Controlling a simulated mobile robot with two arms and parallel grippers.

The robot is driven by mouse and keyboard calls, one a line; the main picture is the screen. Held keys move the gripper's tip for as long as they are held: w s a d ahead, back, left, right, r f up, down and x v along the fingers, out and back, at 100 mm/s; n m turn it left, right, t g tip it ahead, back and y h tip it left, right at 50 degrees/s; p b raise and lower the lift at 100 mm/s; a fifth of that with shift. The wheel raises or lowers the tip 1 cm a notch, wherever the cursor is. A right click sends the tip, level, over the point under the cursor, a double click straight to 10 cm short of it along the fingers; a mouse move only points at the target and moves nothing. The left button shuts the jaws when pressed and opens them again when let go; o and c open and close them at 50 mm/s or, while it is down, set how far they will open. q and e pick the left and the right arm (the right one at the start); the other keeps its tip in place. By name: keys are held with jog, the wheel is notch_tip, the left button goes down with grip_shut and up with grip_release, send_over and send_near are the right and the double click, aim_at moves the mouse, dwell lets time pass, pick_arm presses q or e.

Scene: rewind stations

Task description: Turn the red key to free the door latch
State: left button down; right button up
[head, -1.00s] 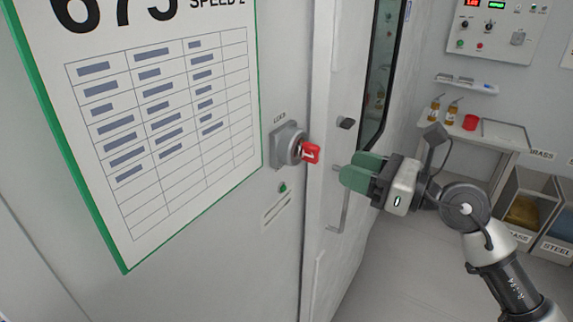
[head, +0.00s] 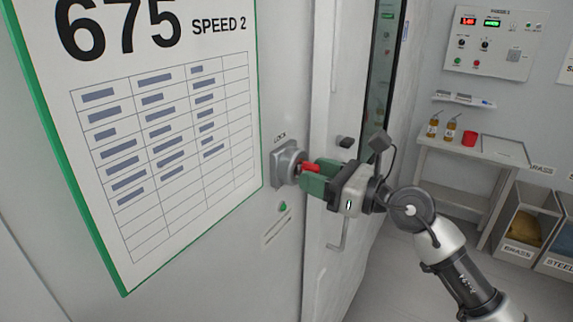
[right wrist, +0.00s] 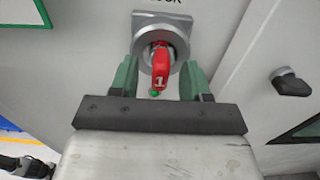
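The red key (right wrist: 160,66), marked "1", sits in the round grey lock (right wrist: 178,30) on the white panel. In the head view the lock (head: 283,162) is below the "LOCK" label, and the key (head: 311,168) is partly hidden by my right gripper (head: 316,179). The right gripper's green fingers are open, one on each side of the key; in the right wrist view (right wrist: 160,80) gaps show between the key and both fingers. The door (head: 355,100) with its dark window is to the right of the lock. My left gripper is not in view.
A green button (head: 282,207) is below the lock. A dark knob (right wrist: 291,84) and a bar handle (head: 342,235) are on the door side. A green-framed chart (head: 150,225) covers the panel's left. A shelf table (head: 440,150) and bins (head: 515,225) stand at the back right.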

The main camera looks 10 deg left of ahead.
grip_shut()
jog(key=shift+r+m+p, duration=0.1)
jog(key=shift+m+p, duration=0.2)
jog(key=shift+p, duration=0.25)
jog(key=m+p, duration=0.6)
jog(key=p, duration=0.2)
jog(key=shift+s+p, duration=0.1)
jog(key=shift+p, duration=0.25)
dwell(0.4)
dwell(0.3)
